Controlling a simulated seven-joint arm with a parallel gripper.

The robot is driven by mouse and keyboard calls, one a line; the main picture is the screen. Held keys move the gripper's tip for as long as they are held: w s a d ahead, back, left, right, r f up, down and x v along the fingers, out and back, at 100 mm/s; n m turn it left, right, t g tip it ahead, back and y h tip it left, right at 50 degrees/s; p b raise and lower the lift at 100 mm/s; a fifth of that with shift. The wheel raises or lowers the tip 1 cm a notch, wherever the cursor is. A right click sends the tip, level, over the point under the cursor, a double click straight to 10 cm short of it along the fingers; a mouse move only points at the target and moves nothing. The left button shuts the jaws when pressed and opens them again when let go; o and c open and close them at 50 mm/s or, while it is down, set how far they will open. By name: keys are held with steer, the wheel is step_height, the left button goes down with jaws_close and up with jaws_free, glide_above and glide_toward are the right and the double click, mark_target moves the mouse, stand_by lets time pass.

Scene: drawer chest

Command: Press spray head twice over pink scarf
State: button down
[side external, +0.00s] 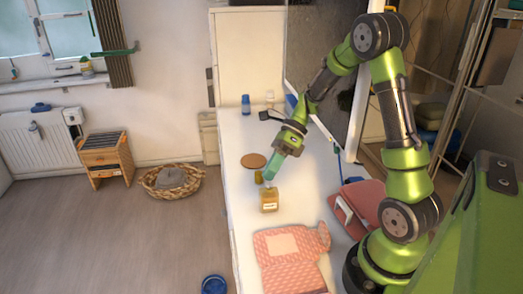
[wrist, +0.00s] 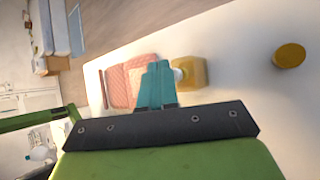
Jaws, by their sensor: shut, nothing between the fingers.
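An amber spray bottle (side external: 269,201) with a pale label stands upright on the white table, and it also shows in the wrist view (wrist: 194,73). A small whitish part, likely its spray head (wrist: 178,73), shows beside my fingers. My gripper (side external: 269,177) is shut and empty, its teal fingertips just above the bottle's top; I cannot tell whether they touch. In the wrist view, my gripper (wrist: 154,68) partly covers the view between bottle and scarf. The pink patterned scarf (side external: 283,268) lies flat in front of the bottle, and also shows in the wrist view (wrist: 117,85).
A round brown disc (side external: 253,160) lies behind the bottle. A small yellowish piece (side external: 258,178) shows left of my fingertips. A pink folded item (side external: 368,200) lies to the right near my base. A blue bottle (side external: 246,104) stands at the back. The table's left edge is close to the bottle.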

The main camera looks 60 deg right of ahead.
steer(key=shift+f, duration=0.5)
stand_by(0.3)
steer(key=shift+r, duration=0.95)
step_height(320, 180, up, 6)
stand_by(0.5)
stand_by(0.5)
